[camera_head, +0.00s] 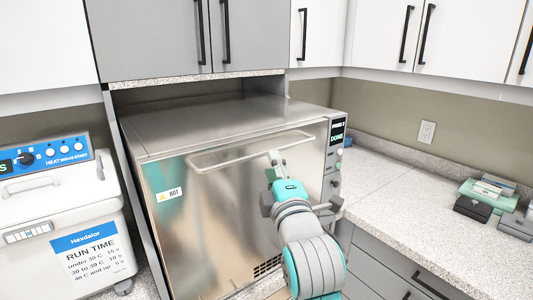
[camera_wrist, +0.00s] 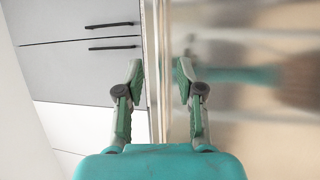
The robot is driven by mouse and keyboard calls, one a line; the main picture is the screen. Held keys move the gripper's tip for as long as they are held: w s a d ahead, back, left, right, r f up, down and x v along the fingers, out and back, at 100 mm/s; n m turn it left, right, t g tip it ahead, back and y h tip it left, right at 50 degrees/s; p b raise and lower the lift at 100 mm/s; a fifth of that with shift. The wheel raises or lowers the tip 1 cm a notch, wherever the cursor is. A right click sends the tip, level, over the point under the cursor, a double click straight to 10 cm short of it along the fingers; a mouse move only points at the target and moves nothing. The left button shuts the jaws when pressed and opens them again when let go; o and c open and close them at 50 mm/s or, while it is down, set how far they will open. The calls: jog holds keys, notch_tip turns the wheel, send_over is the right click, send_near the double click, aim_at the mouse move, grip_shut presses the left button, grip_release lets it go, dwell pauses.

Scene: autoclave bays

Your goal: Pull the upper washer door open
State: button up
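The upper washer door (camera_head: 215,215) is the brushed steel front of a boxy machine and looks closed. A long pale bar handle (camera_head: 230,154) runs across its upper part. My gripper (camera_head: 276,158) is at the handle, right of its middle. In the wrist view my gripper (camera_wrist: 158,75) has its two fingers apart. A pale upright strip, which seems to be the handle (camera_wrist: 157,100), shows between them. I cannot tell whether either finger touches it. The shiny door (camera_wrist: 250,110) fills the right of the wrist view.
A control panel (camera_head: 336,145) is on the machine's right edge. A white bath unit (camera_head: 60,215) stands at left. The speckled counter (camera_head: 400,195) at right holds several small boxes (camera_head: 490,188) at its far end. Grey cabinets (camera_head: 150,40) hang above.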

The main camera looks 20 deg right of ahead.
jog(key=shift+x, duration=3.05)
grip_shut()
